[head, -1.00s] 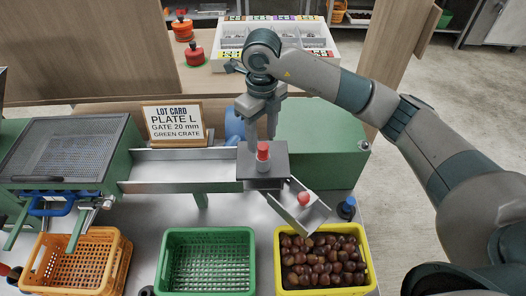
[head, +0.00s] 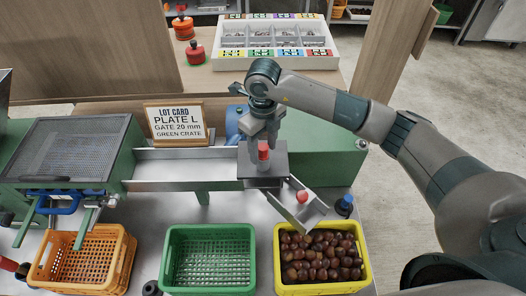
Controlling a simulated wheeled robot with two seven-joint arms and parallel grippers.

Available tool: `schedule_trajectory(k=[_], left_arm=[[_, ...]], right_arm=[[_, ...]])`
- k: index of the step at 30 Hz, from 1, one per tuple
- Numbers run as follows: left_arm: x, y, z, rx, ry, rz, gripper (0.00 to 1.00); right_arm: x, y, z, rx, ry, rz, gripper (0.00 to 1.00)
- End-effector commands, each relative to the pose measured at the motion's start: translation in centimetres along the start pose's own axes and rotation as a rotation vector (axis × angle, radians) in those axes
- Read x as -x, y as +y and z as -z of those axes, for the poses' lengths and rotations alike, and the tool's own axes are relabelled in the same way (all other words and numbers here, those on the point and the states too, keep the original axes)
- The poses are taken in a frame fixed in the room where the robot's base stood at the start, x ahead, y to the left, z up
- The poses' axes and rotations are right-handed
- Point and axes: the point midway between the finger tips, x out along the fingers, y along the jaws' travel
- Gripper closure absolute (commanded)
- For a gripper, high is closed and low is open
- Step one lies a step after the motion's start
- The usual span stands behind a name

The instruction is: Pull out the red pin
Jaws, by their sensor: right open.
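The red pin (head: 263,150) stands upright on a dark grey block (head: 262,172) at the right end of the metal chute (head: 185,170). My right gripper (head: 263,142) points down over the pin. Its fingers are open, one on each side of the pin's top. I cannot tell whether they touch it. My left gripper is not in view.
A red ball (head: 302,196) shows on a tilted metal spout (head: 304,213) above the yellow crate (head: 322,288) of chestnuts. Green (head: 210,230) and orange (head: 80,291) crates stand left of it. A lot card (head: 177,123) stands behind the chute.

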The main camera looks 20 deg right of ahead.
Motion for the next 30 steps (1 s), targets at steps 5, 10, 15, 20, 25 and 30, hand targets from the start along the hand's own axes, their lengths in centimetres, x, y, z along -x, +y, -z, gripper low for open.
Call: schedule_trajectory(k=[5,10,15,20,25,30], left_arm=[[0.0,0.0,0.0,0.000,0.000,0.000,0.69],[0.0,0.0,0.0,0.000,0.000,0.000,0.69],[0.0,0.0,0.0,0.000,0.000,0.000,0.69],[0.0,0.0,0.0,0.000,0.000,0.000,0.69],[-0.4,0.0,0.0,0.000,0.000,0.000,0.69],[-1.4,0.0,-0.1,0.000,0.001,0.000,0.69]], right_arm=[[0.0,0.0,0.0,0.000,0.000,0.000,0.53],[0.1,0.0,0.0,0.000,0.000,0.000,0.86],[0.1,0.0,0.0,0.000,-0.001,0.000,0.99],[0.1,0.0,0.0,0.000,-0.001,0.000,0.99],[0.8,0.0,-0.1,0.000,-0.004,0.000,0.99],[2.6,0.0,-0.1,0.001,-0.006,0.002,0.99]])
